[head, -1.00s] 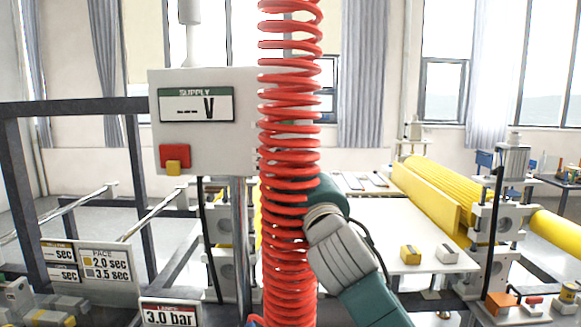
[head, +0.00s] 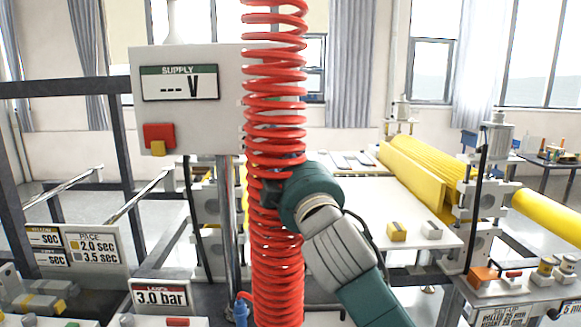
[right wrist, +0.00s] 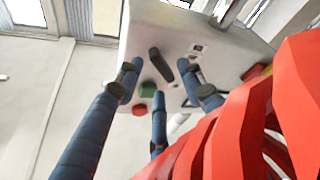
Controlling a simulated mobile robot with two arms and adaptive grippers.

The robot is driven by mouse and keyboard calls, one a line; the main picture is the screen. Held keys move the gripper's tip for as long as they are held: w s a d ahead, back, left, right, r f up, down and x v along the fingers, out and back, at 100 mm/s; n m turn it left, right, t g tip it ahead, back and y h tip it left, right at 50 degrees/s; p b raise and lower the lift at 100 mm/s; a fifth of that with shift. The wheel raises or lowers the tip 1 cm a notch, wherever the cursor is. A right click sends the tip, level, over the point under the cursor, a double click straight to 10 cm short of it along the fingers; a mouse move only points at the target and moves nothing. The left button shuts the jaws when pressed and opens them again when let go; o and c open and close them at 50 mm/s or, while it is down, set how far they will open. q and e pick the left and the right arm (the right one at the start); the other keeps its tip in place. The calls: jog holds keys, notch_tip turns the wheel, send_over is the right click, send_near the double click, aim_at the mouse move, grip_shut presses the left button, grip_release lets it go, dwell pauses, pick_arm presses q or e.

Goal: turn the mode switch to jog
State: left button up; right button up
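The grey-white supply box (head: 195,115) hangs on a post left of a red coiled hose in the head view. In the right wrist view, a face of this box (right wrist: 230,50) carries a dark elongated knob (right wrist: 160,66), apparently the mode switch, beside a green button (right wrist: 148,90) and a red button (right wrist: 139,110). My right gripper (right wrist: 163,95) has its fingers spread and empty, with the knob between and beyond the upper two fingertips. No contact shows. In the head view my right gripper is mostly hidden behind the hose. My left gripper is not in view.
The red coiled hose (head: 275,120) hangs close in front of my right arm and fills the lower right of the right wrist view (right wrist: 240,130). A white table (head: 375,205) and yellow rollers (head: 425,170) stand behind. A 3.0 bar sign (head: 160,296) stands below the box.

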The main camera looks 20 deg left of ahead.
jog(key=v, duration=0.8)
jog(key=shift+s+d, duration=0.2)
jog(key=shift+s, duration=0.1)
jog(key=shift+f, duration=0.15)
